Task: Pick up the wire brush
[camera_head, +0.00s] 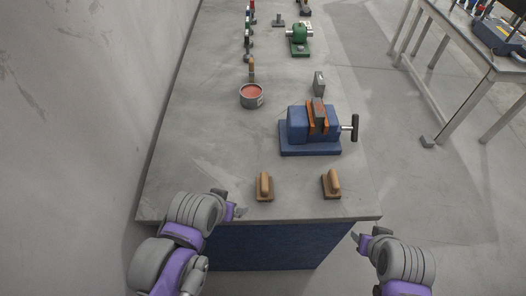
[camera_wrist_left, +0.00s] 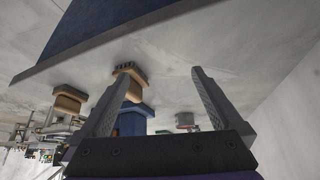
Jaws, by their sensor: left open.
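Two wooden-handled brushes sit on the near part of the grey bench, a left one (camera_head: 264,188) and a right one (camera_head: 332,185). They look alike, and I cannot tell which is the wire brush. My left gripper (camera_head: 236,207) is at the bench's near edge, to the left of and apart from the left brush. In the left wrist view my open left gripper (camera_wrist_left: 158,80) has nothing between its fingers. One brush (camera_wrist_left: 130,80) shows beyond the fingers with dark bristles, and the other (camera_wrist_left: 68,99) is farther left. My right gripper (camera_head: 362,238) is off the bench's near right corner; its jaws are unclear.
A blue vise (camera_head: 310,140) with a T-handle stands behind the brushes. A can with red contents (camera_head: 251,96) and a grey block (camera_head: 319,83) are farther back, then a green machine (camera_head: 300,38). A wall (camera_head: 80,110) runs along the left. The bench (camera_head: 200,165) is clear left of the vise.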

